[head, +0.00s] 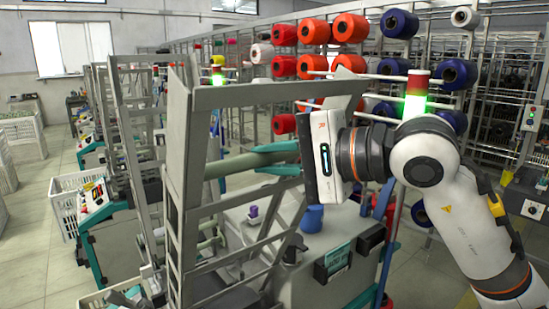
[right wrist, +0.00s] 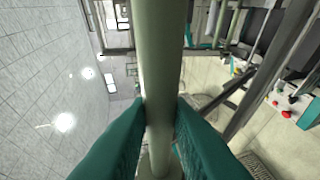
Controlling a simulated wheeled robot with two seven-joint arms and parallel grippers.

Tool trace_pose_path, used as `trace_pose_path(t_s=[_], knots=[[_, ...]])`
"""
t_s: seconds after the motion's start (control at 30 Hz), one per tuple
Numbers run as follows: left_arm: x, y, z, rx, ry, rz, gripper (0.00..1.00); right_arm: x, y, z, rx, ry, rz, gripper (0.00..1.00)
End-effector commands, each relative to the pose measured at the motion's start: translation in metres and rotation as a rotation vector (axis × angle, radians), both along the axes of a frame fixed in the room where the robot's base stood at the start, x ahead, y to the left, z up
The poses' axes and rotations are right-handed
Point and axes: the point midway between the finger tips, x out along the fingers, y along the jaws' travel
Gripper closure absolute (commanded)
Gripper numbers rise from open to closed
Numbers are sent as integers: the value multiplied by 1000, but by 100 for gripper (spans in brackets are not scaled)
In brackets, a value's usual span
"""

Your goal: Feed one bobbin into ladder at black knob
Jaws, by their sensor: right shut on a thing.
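My right gripper (head: 264,161) comes in from the right, its teal fingers shut on a plain grey-green bobbin tube (head: 238,164). The bobbin lies nearly level, its left end at the grey metal ladder (head: 176,150); whether it touches the rails I cannot tell. In the right wrist view the bobbin (right wrist: 160,55) runs lengthwise between both teal fingers (right wrist: 160,112). A black knob (head: 292,249) stands on the machine top below the ladder's right side. A purple knob (head: 253,212) is farther left. My left gripper is not in view.
A blue cup-like part (head: 312,218) sits on the machine top behind the black knob. A rack of red and dark-blue yarn cones (head: 350,28) stands behind. A white crate (head: 64,201) is at the left, with open floor beside it.

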Motion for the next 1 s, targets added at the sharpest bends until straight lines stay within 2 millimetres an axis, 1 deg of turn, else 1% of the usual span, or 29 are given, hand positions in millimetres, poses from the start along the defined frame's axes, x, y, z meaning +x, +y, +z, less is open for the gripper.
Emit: trace_pose_path(t_s=[0.03, 0.43, 0.97, 1.0], knots=[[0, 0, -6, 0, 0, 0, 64, 1, 1, -6, 1, -1, 0, 100], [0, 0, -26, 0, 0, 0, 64, 9, 7, -27, 0, 0, 0, 100], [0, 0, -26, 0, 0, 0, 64, 10, 7, -28, 0, 0, 0, 100], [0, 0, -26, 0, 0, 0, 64, 10, 7, -28, 0, 0, 0, 75]])
